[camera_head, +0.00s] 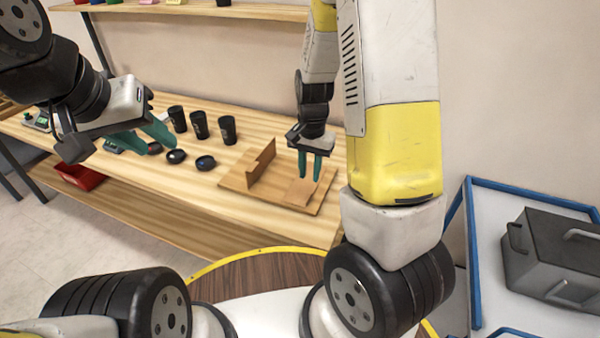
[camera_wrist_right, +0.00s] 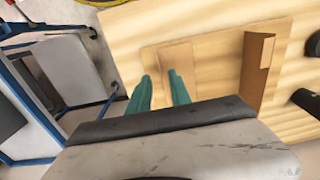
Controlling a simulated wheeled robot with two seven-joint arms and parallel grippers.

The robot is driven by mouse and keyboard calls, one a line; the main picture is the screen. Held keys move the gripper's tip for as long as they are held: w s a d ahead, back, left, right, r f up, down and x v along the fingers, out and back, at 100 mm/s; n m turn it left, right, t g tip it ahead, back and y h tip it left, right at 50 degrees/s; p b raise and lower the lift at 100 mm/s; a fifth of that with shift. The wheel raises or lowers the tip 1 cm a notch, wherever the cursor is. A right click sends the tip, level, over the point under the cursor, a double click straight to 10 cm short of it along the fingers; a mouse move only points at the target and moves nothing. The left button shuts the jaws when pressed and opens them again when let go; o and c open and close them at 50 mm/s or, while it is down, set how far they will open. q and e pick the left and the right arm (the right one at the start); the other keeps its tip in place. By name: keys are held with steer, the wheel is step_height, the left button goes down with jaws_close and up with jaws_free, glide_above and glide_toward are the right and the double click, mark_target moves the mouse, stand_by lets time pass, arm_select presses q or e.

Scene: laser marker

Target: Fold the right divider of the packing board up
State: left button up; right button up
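The packing board (camera_head: 239,184) lies flat on the wooden table. Its left divider (camera_head: 262,160) stands upright. The right divider (camera_head: 299,191) lies flat on the board; it also shows in the right wrist view (camera_wrist_right: 181,58). My right gripper (camera_head: 310,179) points down over the right divider with its green fingers apart and nothing between them. In the right wrist view its fingertips (camera_wrist_right: 158,76) are close to the divider's edge; I cannot tell whether they touch it. My left gripper (camera_head: 160,138) is at the left above the table's front edge, its green fingers apart and empty.
Several black cups (camera_head: 199,125) stand behind the left gripper. Dark computer mice (camera_head: 205,162) lie left of the board. A red tray (camera_head: 80,176) is on the lower shelf. A blue-edged cart with a grey box (camera_head: 555,255) stands at the right.

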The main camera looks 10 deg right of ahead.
mark_target(309, 196)
steer(key=shift+d+f, duration=0.15)
steer(key=shift+f, duration=0.7)
step_height(309, 196, down, 7)
steer(key=shift+c, duration=0.3)
jaws_close()
stand_by(0.8)
